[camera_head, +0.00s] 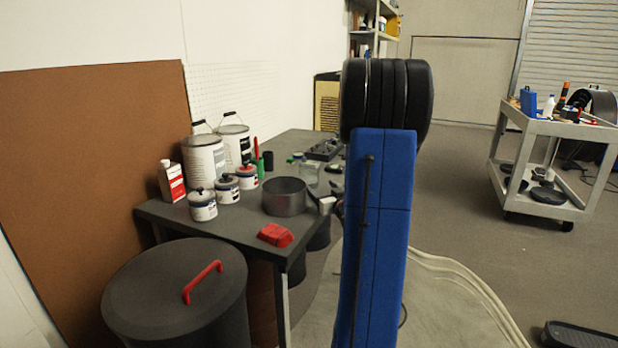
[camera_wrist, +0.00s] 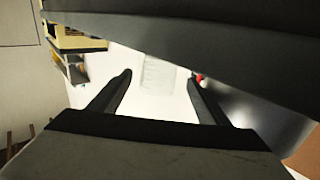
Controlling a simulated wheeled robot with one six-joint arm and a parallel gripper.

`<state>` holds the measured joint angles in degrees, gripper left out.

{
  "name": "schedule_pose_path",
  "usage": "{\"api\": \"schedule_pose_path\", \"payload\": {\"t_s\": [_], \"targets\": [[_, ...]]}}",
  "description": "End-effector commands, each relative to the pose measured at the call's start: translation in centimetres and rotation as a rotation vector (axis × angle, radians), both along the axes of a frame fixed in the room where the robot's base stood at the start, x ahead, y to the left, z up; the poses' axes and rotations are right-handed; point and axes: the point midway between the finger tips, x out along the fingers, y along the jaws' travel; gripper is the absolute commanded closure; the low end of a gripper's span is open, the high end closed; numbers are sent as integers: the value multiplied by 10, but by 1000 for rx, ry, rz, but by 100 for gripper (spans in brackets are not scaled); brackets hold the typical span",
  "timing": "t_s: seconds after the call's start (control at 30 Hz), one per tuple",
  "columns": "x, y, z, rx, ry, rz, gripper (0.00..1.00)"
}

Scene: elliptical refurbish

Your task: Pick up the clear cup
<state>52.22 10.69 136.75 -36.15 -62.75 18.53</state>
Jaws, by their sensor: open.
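The clear cup (camera_head: 308,173) stands on the dark table, behind the grey round pot, in the head view. In the wrist view a pale see-through shape, likely the cup (camera_wrist: 158,74), shows between and beyond my fingertips. My gripper (camera_wrist: 159,80) is open, with its two fingers apart and nothing between them that I can see held. In the head view my blue arm hides part of the table's right side, and my gripper is mostly hidden near the table edge.
The grey pot (camera_head: 285,196) and a red block (camera_head: 275,235) sit near the table's front edge. Paint cans (camera_head: 204,158) and small jars (camera_head: 203,206) stand at the left. A lidded bin (camera_head: 180,290) stands in front. A dark band (camera_wrist: 200,40) crosses the wrist view.

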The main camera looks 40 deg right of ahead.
Motion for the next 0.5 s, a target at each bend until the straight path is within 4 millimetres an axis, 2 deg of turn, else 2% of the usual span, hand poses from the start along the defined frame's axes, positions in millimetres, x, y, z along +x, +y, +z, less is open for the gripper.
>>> {"api": "schedule_pose_path", "payload": {"t_s": [0.1,0.37,0.5], "targets": [[17,-6,0,0,0,1,30],[32,-12,0,0,0,1,30],[46,-17,0,0,1,1,30]]}}
